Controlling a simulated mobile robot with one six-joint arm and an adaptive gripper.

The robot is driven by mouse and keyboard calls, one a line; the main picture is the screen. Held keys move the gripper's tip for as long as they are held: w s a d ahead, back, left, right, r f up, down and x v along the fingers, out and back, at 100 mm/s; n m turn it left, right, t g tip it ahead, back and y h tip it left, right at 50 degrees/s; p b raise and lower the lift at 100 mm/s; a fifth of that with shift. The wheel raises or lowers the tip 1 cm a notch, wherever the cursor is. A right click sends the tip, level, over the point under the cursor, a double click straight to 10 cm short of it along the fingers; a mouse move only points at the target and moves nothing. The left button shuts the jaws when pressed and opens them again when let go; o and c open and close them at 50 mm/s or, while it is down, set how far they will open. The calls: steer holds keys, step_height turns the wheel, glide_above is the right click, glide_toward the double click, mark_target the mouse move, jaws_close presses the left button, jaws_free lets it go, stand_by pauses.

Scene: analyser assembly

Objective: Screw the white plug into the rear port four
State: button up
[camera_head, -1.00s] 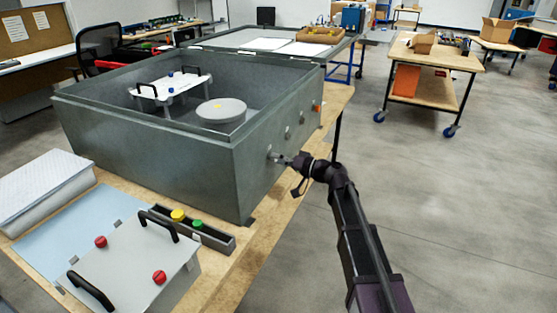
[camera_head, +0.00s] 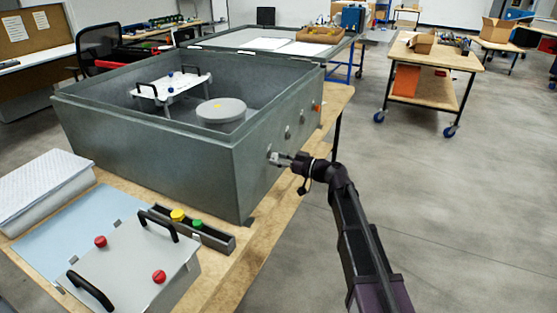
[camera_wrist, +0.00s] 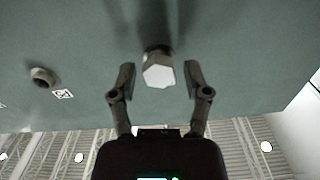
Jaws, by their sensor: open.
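The white plug (camera_wrist: 158,73), with a hexagonal head, sits at a port in the green-grey wall of the analyser box (camera_head: 150,150). My gripper (camera_wrist: 159,78) is open, one finger on each side of the plug, with a gap on both sides. How deep the plug sits is hidden behind its head. Another port (camera_wrist: 42,77) with a small label shows to the left in the wrist view.
More ports (camera_head: 288,132) run along the same wall, and an orange plug (camera_head: 316,107) is at the far one. A narrow tray (camera_head: 215,238) holds a yellow and a green cap beside a handled cover (camera_head: 130,270).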

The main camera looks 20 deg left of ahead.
steer(key=shift+n, duration=1)
jaws_close()
steer(key=shift+m, duration=1.8)
steer(key=m, duration=0.4)
steer(key=shift+s, duration=0.1)
steer(key=shift+m, duration=1)
